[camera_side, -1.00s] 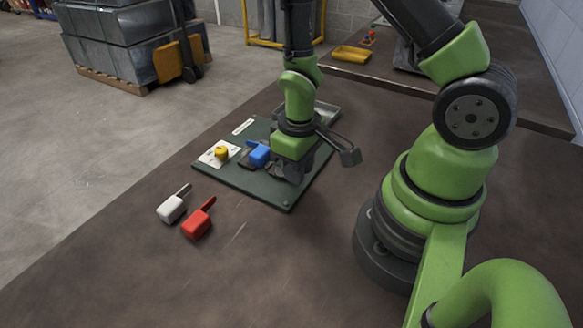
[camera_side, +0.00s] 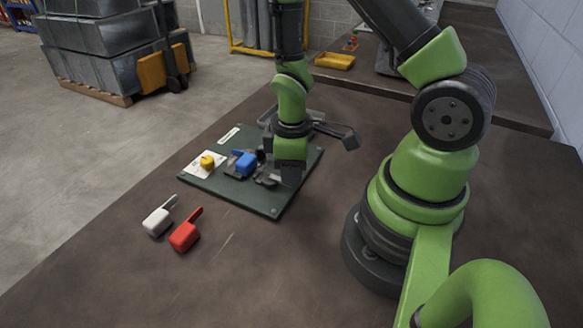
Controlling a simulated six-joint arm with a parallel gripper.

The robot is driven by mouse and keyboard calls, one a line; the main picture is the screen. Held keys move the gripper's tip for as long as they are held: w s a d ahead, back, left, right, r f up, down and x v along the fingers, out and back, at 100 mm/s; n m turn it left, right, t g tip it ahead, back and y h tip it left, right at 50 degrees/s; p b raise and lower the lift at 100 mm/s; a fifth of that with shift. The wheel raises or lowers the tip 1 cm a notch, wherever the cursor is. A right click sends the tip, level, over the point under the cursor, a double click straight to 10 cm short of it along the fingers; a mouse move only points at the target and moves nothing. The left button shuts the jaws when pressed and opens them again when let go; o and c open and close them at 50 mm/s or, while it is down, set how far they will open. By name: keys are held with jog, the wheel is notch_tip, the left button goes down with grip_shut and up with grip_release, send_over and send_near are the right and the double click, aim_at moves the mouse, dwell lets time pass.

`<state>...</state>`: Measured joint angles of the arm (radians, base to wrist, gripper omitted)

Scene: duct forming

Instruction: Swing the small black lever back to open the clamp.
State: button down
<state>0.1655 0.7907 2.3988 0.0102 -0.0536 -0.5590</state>
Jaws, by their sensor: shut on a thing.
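A dark green board (camera_side: 232,197) lies on the brown table and bears a small black clamp (camera_side: 267,181). The clamp sits right of a blue block with a handle (camera_side: 246,163). My gripper (camera_side: 290,178) points down at the clamp's right side, low over the board. Its dark fingers are shut on the small black lever. The lever itself is mostly hidden by the fingers and blends with the dark parts around it, so its exact angle cannot be told.
A yellow knob (camera_side: 207,161) sits on a white plate on the board's left. A grey tray (camera_side: 268,117) lies behind my gripper. A white block (camera_side: 158,222) and a red block (camera_side: 185,236), both with handles, lie in front.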

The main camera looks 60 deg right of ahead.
jog(key=c, duration=1)
grip_release()
jog(key=shift+o, duration=0.2)
jog(key=shift+r, duration=0.1)
notch_tip(320, 180, up, 10)
jog(key=s+a+r+m+t+y, duration=0.1)
jog(key=s+a+r+m+t, duration=0.2)
jog(key=r, duration=0.5)
jog(key=s+a+r+m+t+y, duration=0.1)
jog(key=s+a+r+m+t, duration=0.2)
jog(key=r, duration=0.5)
jog(key=s+m+t, duration=0.1)
jog(key=m, duration=0.1)
jog(key=shift+a+r+m, duration=0.15)
jog(key=shift+r+m, duration=0.05)
jog(key=shift+m, duration=0.1)
